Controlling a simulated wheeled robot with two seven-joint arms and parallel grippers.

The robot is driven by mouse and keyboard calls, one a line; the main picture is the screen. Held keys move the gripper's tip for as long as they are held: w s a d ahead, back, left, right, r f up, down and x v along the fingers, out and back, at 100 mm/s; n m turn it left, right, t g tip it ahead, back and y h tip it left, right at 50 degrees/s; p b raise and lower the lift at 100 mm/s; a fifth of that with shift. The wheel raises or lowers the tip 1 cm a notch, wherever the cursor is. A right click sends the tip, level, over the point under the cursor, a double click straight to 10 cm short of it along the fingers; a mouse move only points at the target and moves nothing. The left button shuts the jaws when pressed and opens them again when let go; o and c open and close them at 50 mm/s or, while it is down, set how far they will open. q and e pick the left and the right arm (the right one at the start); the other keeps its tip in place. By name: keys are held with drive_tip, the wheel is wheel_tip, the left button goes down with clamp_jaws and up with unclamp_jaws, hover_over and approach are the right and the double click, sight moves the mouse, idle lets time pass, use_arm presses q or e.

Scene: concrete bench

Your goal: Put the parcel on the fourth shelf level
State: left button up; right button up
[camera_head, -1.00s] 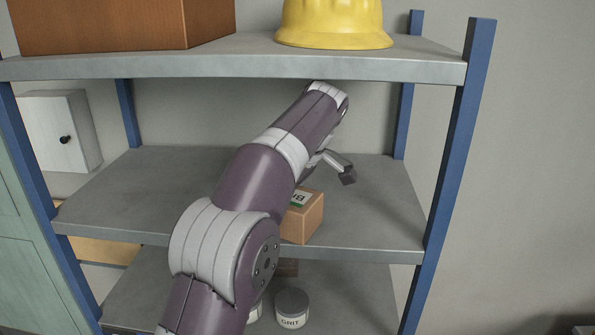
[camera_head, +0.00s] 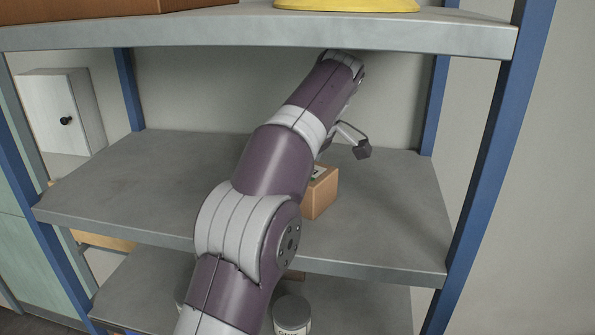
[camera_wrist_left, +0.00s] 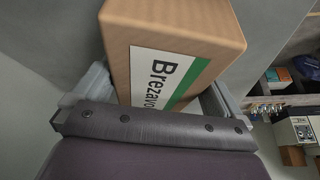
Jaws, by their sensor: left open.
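The parcel (camera_head: 321,194) is a small brown box with a white and green label. It stands on the grey middle shelf (camera_head: 385,215) in the head view, partly hidden by my left arm. In the left wrist view the parcel (camera_wrist_left: 185,25) fills the upper middle, its label reading "Brezavo". My left gripper (camera_wrist_left: 160,92) is open, with one finger on each side of the parcel. In the head view one finger of my left gripper (camera_head: 362,151) shows above and to the right of the parcel. My right gripper is not in view.
The shelf above (camera_head: 440,34) bears a large brown box (camera_head: 70,10) and a yellow helmet (camera_head: 345,4). The shelf below holds a grey tin (camera_head: 292,314). Blue posts (camera_head: 487,170) stand at the corners. The middle shelf is clear left and right of the parcel.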

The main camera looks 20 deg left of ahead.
use_arm(q)
drive_tip(key=shift+s+a+r, duration=0.2)
drive_tip(key=shift+s+r, duration=0.05)
drive_tip(key=shift+s, duration=0.4)
drive_tip(key=shift+s+a, duration=0.2)
drive_tip(key=shift+w+r, duration=0.15)
drive_tip(key=shift+w, duration=0.1)
drive_tip(key=shift+w+d, duration=0.35)
drive_tip(key=shift+d, duration=0.2)
drive_tip(key=shift+w+d, duration=0.3)
drive_tip(key=shift+d, duration=0.2)
drive_tip(key=d, duration=0.3)
drive_tip(key=s+d, duration=0.1)
drive_tip(key=d, duration=0.2)
drive_tip(key=s+d+b, duration=0.1)
drive_tip(key=d, duration=0.2)
drive_tip(key=shift+s+d+r, duration=0.15)
drive_tip(key=shift+d+r, duration=0.05)
drive_tip(key=shift+r, duration=0.1)
drive_tip(key=shift+d, duration=0.5)
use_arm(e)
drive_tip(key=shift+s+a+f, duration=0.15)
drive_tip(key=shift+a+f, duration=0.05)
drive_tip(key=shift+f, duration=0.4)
use_arm(q)
drive_tip(key=shift+s, duration=0.1)
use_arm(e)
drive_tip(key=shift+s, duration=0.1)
